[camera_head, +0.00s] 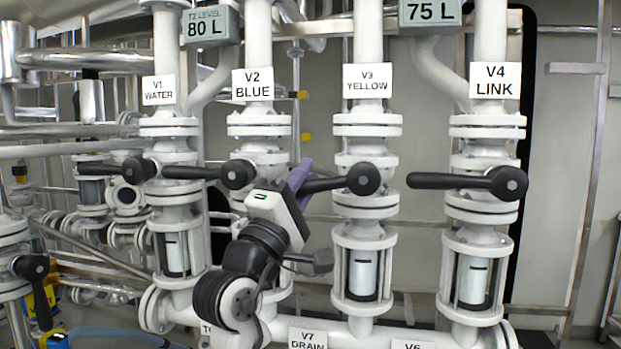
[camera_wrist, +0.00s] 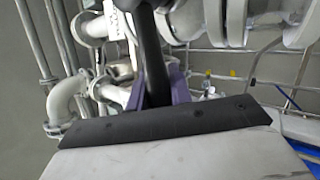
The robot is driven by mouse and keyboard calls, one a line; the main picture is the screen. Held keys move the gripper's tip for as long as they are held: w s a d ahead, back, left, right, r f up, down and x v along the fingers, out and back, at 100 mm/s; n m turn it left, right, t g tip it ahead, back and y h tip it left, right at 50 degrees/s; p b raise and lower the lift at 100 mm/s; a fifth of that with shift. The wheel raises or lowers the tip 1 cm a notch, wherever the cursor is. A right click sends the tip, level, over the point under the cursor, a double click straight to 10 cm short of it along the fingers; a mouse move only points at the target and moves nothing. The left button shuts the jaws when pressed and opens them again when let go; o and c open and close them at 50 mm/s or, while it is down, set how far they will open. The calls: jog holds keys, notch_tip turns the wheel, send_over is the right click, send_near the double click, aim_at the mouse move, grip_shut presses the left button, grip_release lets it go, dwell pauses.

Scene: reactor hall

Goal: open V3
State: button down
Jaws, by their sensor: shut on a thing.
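The V3 valve handle (camera_head: 338,183) is a black lever that runs left from its round hub (camera_head: 364,179), nearly level, below the "V3 YELLOW" sign (camera_head: 367,80). My gripper (camera_head: 300,176), with purple fingers, is at the left end of this lever and is shut on it. In the wrist view, the black lever (camera_wrist: 152,50) passes between the purple fingers of my gripper (camera_wrist: 165,88). The fingers partly hide the lever's tip. A sight glass (camera_head: 363,275) sits below V3 on the same white pipe.
The V2 lever (camera_head: 200,172) lies left of my gripper and the V4 lever (camera_head: 445,181) lies right of V3, both nearly level. The V1 lever (camera_head: 110,168) is farther left. Gauge boxes read 80 L (camera_head: 211,27) and 75 L (camera_head: 430,12). White pipes stand close behind my arm.

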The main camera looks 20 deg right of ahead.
notch_tip(320, 180, down, 6)
jog(key=s+d+n+t+y, duration=0.1)
jog(key=d+n+t+y, duration=0.1)
jog(key=n+t+y, duration=0.7)
jog(key=shift+s+r+n+y, duration=0.2)
jog(key=shift+n+y, duration=0.2)
jog(key=shift+n, duration=2.9)
jog(key=c, duration=1.3)
grip_release()
